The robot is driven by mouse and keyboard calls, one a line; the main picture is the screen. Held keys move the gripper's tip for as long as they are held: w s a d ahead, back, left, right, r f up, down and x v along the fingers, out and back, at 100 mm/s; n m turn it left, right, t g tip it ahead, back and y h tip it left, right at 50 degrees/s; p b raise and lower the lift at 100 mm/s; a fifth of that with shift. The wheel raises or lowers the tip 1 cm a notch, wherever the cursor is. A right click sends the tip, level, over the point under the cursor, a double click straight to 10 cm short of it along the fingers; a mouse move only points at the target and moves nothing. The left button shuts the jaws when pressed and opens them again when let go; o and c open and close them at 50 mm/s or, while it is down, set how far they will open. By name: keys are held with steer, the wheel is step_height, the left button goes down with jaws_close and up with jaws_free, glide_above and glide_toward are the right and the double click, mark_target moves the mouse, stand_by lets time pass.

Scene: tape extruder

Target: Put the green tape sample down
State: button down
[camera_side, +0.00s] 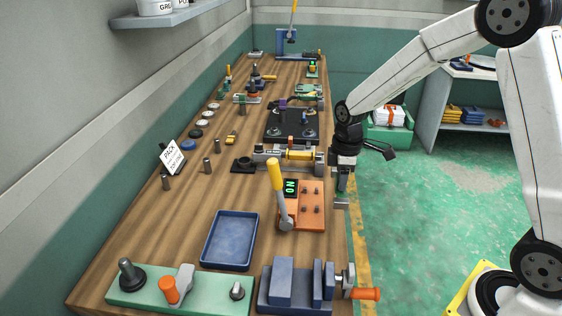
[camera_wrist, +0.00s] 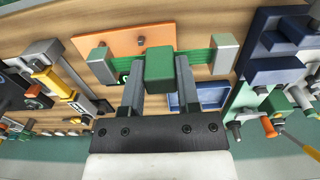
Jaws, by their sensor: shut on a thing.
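The green tape sample shows in the wrist view as a green block (camera_wrist: 160,64) with a green strip behind it and a grey end piece (camera_wrist: 102,66) on each side. My gripper (camera_wrist: 160,74) is shut on the green block, one finger on each side. In the side view, my gripper (camera_side: 343,168) is at the right edge of the bench, with the grey end of the sample (camera_side: 341,203) below it. The sample appears to be held up, clear of the bench top. The fingers hide part of the strip.
An orange plate (camera_side: 313,193) with a yellow-handled lever (camera_side: 277,182) and lit display is just left of the sample. An empty blue tray (camera_side: 229,240) and a blue vise (camera_side: 281,281) are nearer the camera. A roller device (camera_side: 298,155) stands behind. The bench's left side has bare wood.

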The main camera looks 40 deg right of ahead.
steer(key=w+f, duration=0.2)
steer(key=w, duration=0.1)
steer(key=w+f, duration=0.2)
steer(key=w, duration=0.1)
steer(key=w+d+f, duration=0.1)
steer(key=w+f, duration=0.1)
steer(key=w, duration=0.1)
steer(key=shift+f, duration=0.35)
steer(key=shift+w+f, duration=0.4)
steer(key=shift+f, duration=0.15)
steer(key=shift+w, duration=0.1)
steer(key=shift+w+f, duration=0.1)
steer(key=shift+f, duration=0.15)
steer(key=shift+w+f, duration=0.1)
steer(key=shift+f, duration=1.45)
steer(key=shift+f, duration=0.15)
steer(key=shift+c, duration=1.6)
jaws_free()
